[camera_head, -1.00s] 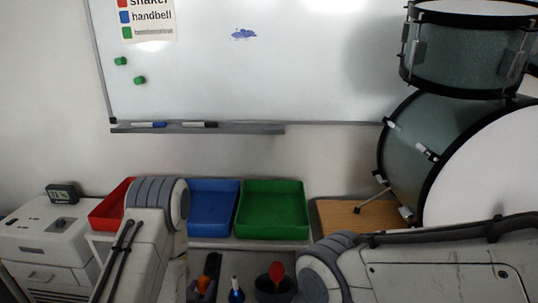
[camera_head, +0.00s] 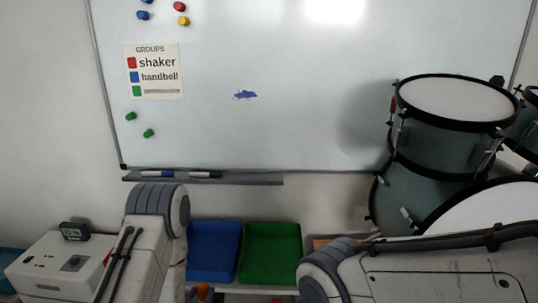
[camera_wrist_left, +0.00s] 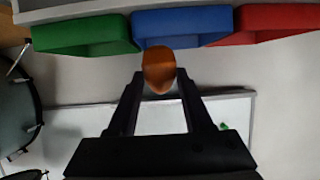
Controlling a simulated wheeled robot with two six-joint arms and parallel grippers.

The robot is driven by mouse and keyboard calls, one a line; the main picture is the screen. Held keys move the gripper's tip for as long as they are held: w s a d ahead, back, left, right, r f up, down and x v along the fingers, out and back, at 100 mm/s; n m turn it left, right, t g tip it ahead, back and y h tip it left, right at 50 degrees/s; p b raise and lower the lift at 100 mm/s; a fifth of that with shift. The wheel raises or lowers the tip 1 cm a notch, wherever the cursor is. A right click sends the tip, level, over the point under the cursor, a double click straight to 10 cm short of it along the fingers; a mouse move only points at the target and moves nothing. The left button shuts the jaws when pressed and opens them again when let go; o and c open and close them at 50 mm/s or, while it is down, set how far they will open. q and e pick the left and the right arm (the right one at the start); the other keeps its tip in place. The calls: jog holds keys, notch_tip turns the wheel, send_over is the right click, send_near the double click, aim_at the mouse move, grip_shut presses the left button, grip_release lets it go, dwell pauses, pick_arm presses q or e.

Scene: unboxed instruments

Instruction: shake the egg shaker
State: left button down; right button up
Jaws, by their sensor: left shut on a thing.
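My left gripper (camera_wrist_left: 160,82) is shut on the orange egg shaker (camera_wrist_left: 159,68) in the left wrist view. The egg sits between the two black fingertips, held in the air with the trays beyond it. In the head view, a small orange patch (camera_head: 203,291), likely the held egg, shows at the bottom edge, and the gripper around it is mostly cut off. My right arm enters from the right, but its gripper is not in view.
Blue tray (camera_head: 213,255) and green tray (camera_head: 270,255) stand below the whiteboard (camera_head: 300,100). A red tray (camera_wrist_left: 275,24) shows in the wrist view. Drums (camera_head: 445,130) stand at right, a white cabinet (camera_head: 60,265) at left. A label sheet (camera_head: 154,72) lists groups.

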pick_arm(q)
jog(key=d, duration=0.6)
jog(key=shift+a, duration=3.25)
jog(key=shift+d, duration=0.35)
jog(key=shift+a, duration=0.1)
